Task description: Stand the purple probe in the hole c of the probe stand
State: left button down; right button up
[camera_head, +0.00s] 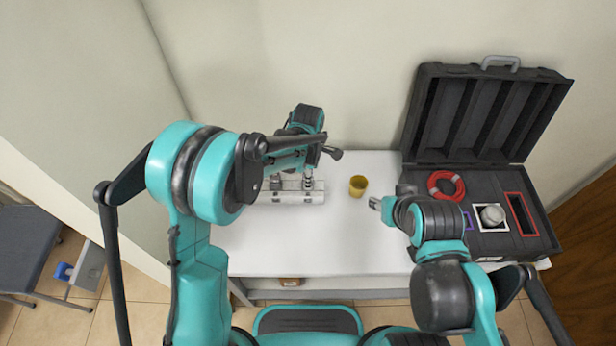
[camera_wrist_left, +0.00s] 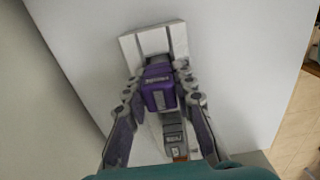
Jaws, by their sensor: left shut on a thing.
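The purple probe (camera_wrist_left: 160,90) sits between the two fingers of my left gripper (camera_wrist_left: 160,92) in the left wrist view. The gripper is shut on it. The pale probe stand (camera_wrist_left: 132,48) is behind and below the probe there, and in the head view the stand (camera_head: 290,198) is on the white table. My left gripper (camera_head: 308,183) points down over the right part of the stand. The purple probe cannot be made out in the head view. Hole c and the probe's lower end are hidden. My right gripper (camera_head: 375,203) is right of the stand; its fingers are too small to judge.
A grey probe with a label (camera_wrist_left: 173,135) stands beside the purple one. A yellow cup (camera_head: 358,186) is between the stand and my right gripper. An open black case (camera_head: 485,245) with a red coil (camera_head: 446,186) lies at the right. The table (camera_head: 300,250) is clear in front.

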pick_arm(q)
jog(key=shift+f+b, duration=0.65)
dwell(0.7)
jog(key=c, duration=1.5)
grip_release()
jog(key=shift+c, duration=0.2)
jog(key=shift+r, duration=0.2)
jog(key=shift+r+p, duration=3.75)
jog(key=shift+r, duration=1.7)
